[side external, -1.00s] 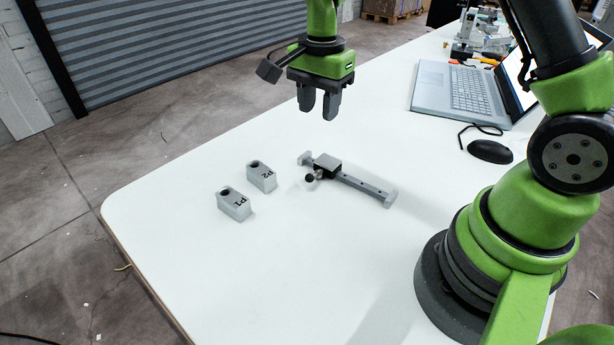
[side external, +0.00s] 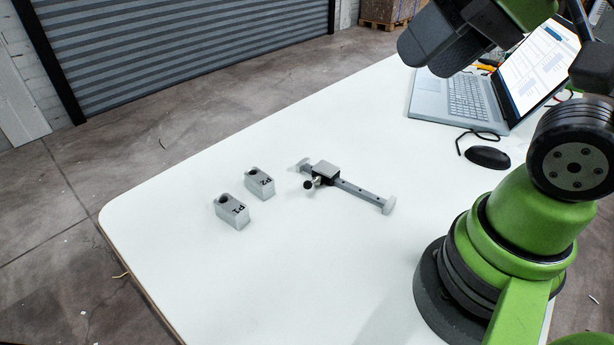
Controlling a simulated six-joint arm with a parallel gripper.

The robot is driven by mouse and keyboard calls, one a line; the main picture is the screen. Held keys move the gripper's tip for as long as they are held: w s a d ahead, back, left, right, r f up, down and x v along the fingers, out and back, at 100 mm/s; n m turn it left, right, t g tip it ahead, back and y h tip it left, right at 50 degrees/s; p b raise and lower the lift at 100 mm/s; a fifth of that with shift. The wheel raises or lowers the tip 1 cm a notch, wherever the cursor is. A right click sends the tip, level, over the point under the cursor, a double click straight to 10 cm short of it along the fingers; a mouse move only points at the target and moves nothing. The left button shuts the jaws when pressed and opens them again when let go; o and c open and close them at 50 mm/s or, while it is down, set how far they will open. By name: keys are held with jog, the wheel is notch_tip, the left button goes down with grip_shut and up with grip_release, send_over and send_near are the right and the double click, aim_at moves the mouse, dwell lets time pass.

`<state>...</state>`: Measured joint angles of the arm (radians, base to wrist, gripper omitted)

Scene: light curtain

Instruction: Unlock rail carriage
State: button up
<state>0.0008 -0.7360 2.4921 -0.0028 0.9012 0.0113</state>
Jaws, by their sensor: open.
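The grey rail (side external: 362,193) lies on the white table, with an end stop at each end. The rail carriage (side external: 326,171), a small grey block, sits near the rail's far left end. A pin with a round black knob (side external: 308,185) sticks out of the carriage's near-left side. Whether the pin is locked is too small to tell. What appears to be my gripper (side external: 428,55) is at the top right, close to the camera and high above the table. Its dark fingers look open and empty, well apart from the rail, and the frame edge cuts off part of it.
Two grey blocks with holes, P1 (side external: 232,212) and P2 (side external: 259,183), stand left of the rail. An open laptop (side external: 465,98) and a black mouse (side external: 488,157) with its cable are at the right. The table's middle and front are clear.

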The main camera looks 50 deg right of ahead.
jog(key=w+m+g, duration=0.2)
jog(key=w+m, duration=0.1)
jog(key=w, duration=0.3)
jog(key=m+g+h, duration=0.1)
jog(key=m+g, duration=0.5)
jog(key=m, duration=0.2)
send_over(313, 183)
jog(key=a, duration=0.2)
notch_tip(313, 183, down, 10)
jog(key=f+m, duration=0.1)
jog(key=f, duration=0.5)
jog(key=f+m+g, duration=0.1)
jog(key=f, duration=0.6)
jog(key=f+m+g, duration=0.1)
jog(key=f, duration=0.5)
jog(key=shift+w+d+f+h, duration=0.25)
jog(key=shift+d+f+h, duration=0.15)
grip_shut()
